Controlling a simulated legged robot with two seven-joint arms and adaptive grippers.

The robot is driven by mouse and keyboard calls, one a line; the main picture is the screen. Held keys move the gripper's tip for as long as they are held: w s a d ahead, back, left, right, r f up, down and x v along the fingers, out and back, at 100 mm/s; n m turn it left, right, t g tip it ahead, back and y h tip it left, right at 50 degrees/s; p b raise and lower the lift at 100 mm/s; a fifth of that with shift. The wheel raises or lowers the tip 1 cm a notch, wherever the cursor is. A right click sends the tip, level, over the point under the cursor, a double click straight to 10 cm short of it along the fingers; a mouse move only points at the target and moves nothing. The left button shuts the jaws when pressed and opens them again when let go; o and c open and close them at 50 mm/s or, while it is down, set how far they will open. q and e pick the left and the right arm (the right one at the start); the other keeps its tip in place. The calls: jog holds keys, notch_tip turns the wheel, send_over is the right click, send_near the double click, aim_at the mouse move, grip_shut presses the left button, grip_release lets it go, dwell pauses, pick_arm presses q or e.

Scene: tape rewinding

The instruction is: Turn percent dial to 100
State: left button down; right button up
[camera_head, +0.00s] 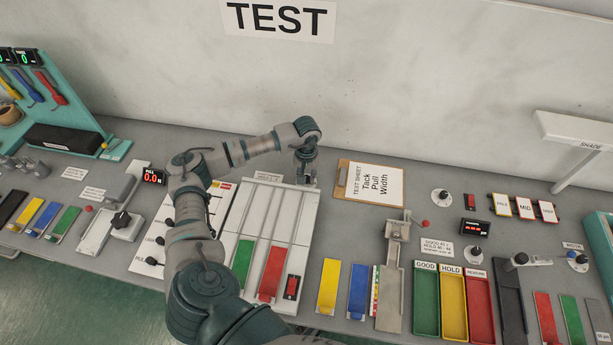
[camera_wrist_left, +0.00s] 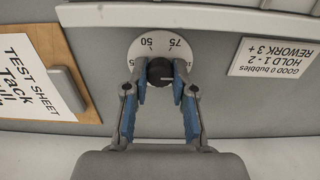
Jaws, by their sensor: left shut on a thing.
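The percent dial has a round white face (camera_wrist_left: 137,50) with "50" and "75" readable, upside down in the left wrist view, and a dark knob (camera_wrist_left: 160,72) at its centre. My left gripper (camera_wrist_left: 160,88) is shut on the knob, one blue-padded finger on each side. In the head view my left gripper (camera_head: 305,168) points down at the back of the bench, left of the test sheet clipboard, and mostly hides the dial. The rest of the dial's scale is hidden, and I cannot tell exactly where the knob points. My right gripper is not in view.
The clipboard (camera_head: 370,184) lies close to the right of my left gripper; a bubbles label (camera_wrist_left: 274,58) lies beside the dial. A white panel with coloured strips (camera_head: 300,235) is in front. Another knob (camera_head: 442,196) stands further right. The wall rises behind.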

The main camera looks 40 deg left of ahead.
pick_arm(q)
jog(key=shift+w+r, duration=0.1)
jog(key=shift+r, duration=0.1)
jog(key=c, duration=0.9)
grip_release()
jog(key=shift+c, duration=0.2)
notch_tip(320, 180, up, 12)
jog(key=shift+s+f, duration=0.15)
jog(key=shift+s, duration=0.05)
